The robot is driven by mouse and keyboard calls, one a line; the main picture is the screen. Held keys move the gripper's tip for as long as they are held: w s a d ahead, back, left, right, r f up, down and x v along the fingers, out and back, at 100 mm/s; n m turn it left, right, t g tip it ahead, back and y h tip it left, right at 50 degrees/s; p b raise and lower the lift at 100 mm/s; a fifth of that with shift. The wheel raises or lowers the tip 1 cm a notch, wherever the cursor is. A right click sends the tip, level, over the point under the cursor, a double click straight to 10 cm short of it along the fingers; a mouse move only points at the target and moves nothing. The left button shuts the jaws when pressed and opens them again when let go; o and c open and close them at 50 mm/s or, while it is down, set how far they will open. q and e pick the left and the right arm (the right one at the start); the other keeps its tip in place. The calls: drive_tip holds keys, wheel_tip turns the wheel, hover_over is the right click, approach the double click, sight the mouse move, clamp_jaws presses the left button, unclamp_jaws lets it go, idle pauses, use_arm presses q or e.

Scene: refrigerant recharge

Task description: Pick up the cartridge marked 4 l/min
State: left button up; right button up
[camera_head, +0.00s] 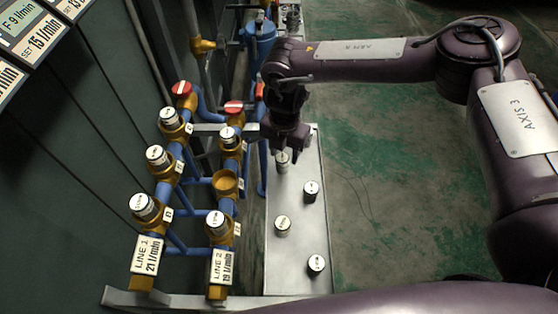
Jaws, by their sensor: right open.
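Several small white-topped cartridges stand on a pale metal bench (295,248). One cartridge (282,161) is at the far end, close to my right gripper. Others stand nearer: one at the right (311,190), one at the left (283,226) and one at the near right (316,264). Their markings are too small to read, so I cannot tell which is the 4 l/min one. My right gripper (284,150) is open and points down at the bench's far end, just above or beside the far cartridge. Its fingers are dark and partly merge with the background. My left gripper is not in view.
Two blue pipe lines with brass sockets stand left of the bench, labelled LINE 1, 21 l/min (148,255) and LINE 2, 19 l/min (223,266). Most sockets hold cartridges; one brass socket (225,182) on line 2 looks empty. Red-topped valves stand behind. Green floor at right is clear.

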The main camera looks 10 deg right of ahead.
sight(282, 158)
drive_tip(key=f, duration=0.2)
drive_tip(key=f+p, duration=0.1)
drive_tip(key=shift+a+f, duration=0.45)
drive_tip(key=shift+f, duration=0.55)
drive_tip(key=c, duration=0.8)
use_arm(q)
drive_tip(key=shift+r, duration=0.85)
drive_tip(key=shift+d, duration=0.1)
use_arm(e)
drive_tip(key=shift+r, duration=0.1)
